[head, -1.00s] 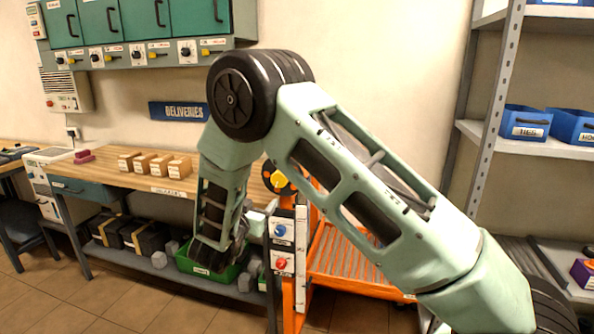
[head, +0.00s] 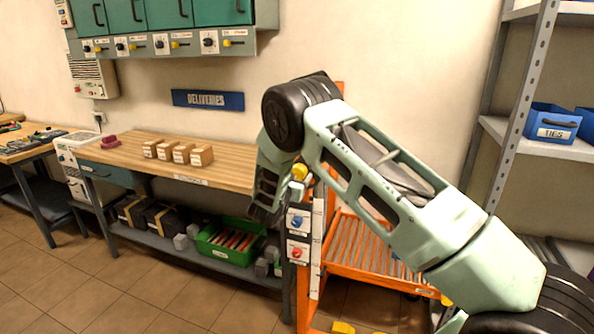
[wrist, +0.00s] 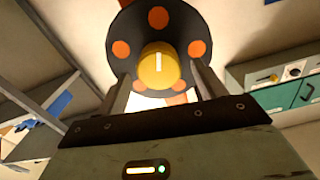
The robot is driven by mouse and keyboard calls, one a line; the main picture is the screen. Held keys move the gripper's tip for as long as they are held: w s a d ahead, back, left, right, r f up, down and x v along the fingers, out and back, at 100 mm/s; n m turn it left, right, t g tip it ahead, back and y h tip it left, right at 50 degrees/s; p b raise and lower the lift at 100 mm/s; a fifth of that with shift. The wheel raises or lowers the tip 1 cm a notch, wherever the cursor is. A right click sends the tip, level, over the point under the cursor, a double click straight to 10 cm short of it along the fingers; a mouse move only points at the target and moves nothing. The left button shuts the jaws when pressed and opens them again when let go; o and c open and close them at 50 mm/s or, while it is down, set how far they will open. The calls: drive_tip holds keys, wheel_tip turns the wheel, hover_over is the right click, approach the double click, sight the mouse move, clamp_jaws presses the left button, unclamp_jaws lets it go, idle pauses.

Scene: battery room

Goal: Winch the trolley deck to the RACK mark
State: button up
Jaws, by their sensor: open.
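The orange trolley (head: 335,211) stands right of the bench, with its slatted deck (head: 372,246) low in the frame. A white strip (head: 317,240) runs up its post; I cannot read a RACK mark on it. Left of the strip are a blue knob (head: 297,221) and a red knob (head: 297,252). In the wrist view, a black disc (wrist: 124,27) with orange spots and a yellow centre knob (wrist: 158,66) faces me. My gripper (wrist: 160,80) is open, its fingers either side of the yellow knob in that picture; I cannot tell whether they touch it.
A metal shelf (head: 545,142) with blue bins stands at the right. The floor at the lower left is clear.

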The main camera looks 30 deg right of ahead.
drive_tip(key=shift+x, duration=0.95)
drive_tip(key=c, duration=1)
drive_tip(key=shift+f, duration=0.1)
